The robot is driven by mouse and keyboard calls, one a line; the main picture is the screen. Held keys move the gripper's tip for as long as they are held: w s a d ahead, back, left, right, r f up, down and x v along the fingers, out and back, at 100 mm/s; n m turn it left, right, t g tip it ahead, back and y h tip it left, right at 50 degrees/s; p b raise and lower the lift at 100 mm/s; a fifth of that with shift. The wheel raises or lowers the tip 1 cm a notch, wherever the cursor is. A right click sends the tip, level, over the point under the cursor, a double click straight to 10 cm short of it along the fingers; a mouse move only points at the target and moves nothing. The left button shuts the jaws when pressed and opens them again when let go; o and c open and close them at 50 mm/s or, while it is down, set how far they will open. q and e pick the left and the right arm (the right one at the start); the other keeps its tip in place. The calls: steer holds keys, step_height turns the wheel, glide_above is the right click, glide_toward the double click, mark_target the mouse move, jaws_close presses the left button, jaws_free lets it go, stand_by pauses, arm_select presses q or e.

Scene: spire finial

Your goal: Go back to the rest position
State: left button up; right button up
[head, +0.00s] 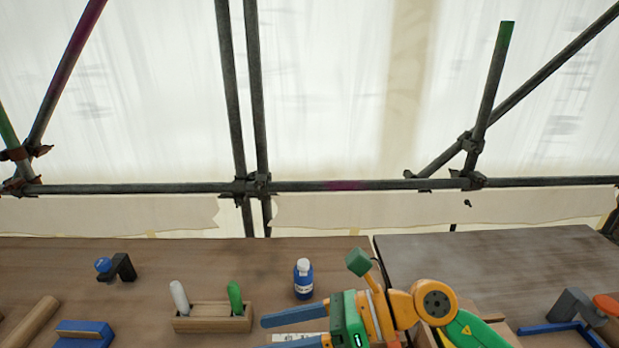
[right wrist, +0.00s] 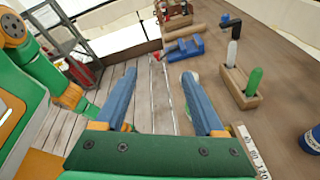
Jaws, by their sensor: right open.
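My right gripper (head: 266,332) reaches in from the lower right of the head view, its blue fingers pointing left over the front of the wooden bench (head: 210,255). In the right wrist view its two fingers (right wrist: 158,74) are wide apart with nothing between them. The bench edge and plank floor show beyond them. My left gripper is in neither view. A wooden holder (head: 212,322) with a white handle (head: 179,297) and a green handle (head: 235,298) stands left of the right gripper. A blue bottle (head: 303,281) with a white cap stands upright behind the gripper.
A black clamp (head: 123,266), a blue block (head: 85,333) and a wooden roll (head: 33,322) lie at left. A grey clamp (head: 572,305) and a blue frame (head: 553,328) are at right. A marked strip (right wrist: 250,150) lies near the gripper. Scaffold tubes (head: 150,188) stand behind the bench.

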steer(key=w+d+r+m+t+y, duration=0.3)
steer(key=w+r+m+t+y, duration=0.25)
steer(key=r+m+t, duration=0.9)
steer(key=w+d+f+m+t+h, duration=0.5)
steer(key=d+f+m+t+h, duration=0.25)
steer(key=m+h, duration=0.6)
steer(key=s+d+f+m+g+h, duration=0.1)
steer(key=d+f+m+g+h, duration=0.6)
steer(key=f+m, duration=0.7)
steer(key=s+d+f+m+g, duration=0.25)
steer(key=s+f+g, duration=0.35)
steer(key=s+f, duration=0.4)
steer(key=s+d+f+m+g, duration=0.1)
steer(key=s+f+m+g, duration=0.35)
steer(key=s+f, duration=0.55)
steer(key=s+f+n+g+b, duration=0.1)
steer(key=s+f+b, duration=0.15)
steer(key=f, duration=0.75)
steer(key=s+f+g+b, duration=0.1)
steer(key=f+b, duration=0.3)
steer(key=f, duration=0.7)
steer(key=s+d+f+b, duration=0.2)
steer(key=s+f+b, duration=0.1)
steer(key=s+f, duration=0.9)
steer(key=shift+d+f+g, duration=0.25)
steer(key=shift+f+g, duration=0.2)
steer(key=shift+f, duration=0.25)
